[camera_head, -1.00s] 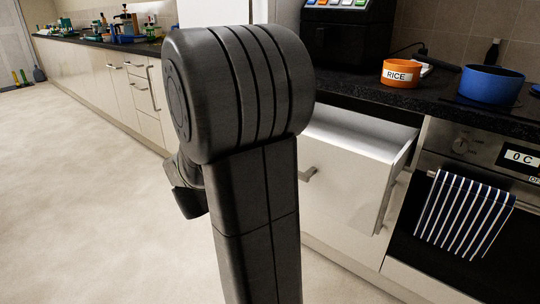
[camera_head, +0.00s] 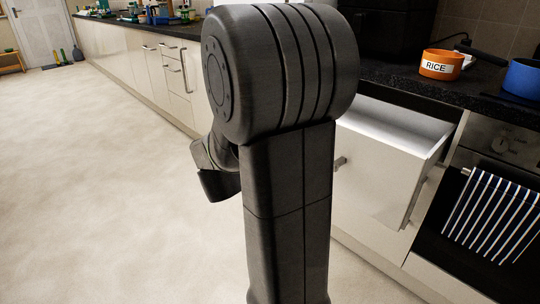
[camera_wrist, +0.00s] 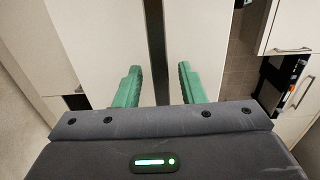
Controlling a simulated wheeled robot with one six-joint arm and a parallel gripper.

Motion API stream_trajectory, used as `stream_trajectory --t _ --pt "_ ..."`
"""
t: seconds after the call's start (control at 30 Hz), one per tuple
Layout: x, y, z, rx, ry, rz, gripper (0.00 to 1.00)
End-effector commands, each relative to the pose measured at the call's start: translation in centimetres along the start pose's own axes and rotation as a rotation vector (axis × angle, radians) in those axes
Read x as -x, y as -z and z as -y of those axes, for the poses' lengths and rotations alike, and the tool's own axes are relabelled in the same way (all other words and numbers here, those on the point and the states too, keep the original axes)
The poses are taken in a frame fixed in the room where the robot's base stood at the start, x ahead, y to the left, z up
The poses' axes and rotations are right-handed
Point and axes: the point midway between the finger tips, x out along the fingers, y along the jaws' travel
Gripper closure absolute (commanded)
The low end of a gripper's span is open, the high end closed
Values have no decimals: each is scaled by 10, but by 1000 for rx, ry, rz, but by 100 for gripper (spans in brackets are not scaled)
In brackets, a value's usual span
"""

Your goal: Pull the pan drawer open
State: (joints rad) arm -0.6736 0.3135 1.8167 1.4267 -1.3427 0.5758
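The pan drawer (camera_head: 376,178) has a white front with a short grey handle (camera_head: 341,163). In the head view it stands pulled out from under the dark worktop, and part of its pale inside shows. My arm hides its left part. My gripper (camera_wrist: 157,86) shows in the wrist view with two green fingers apart and nothing seen between them. Pale panels with a dark vertical strip lie beyond the fingers; I cannot tell which cupboard part this is. The gripper is hidden in the head view, so its place relative to the handle cannot be told.
An orange RICE pot (camera_head: 441,65) and a blue pan (camera_head: 523,78) stand on the worktop (camera_head: 400,84). A striped towel (camera_head: 490,215) hangs on the oven right of the drawer. Open floor (camera_head: 110,190) lies to the left.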

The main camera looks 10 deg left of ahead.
Motion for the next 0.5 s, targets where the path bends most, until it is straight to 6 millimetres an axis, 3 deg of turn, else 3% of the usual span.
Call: stream_trajectory --t 0.5 --pt "89 -1 2 2 1 4 64"
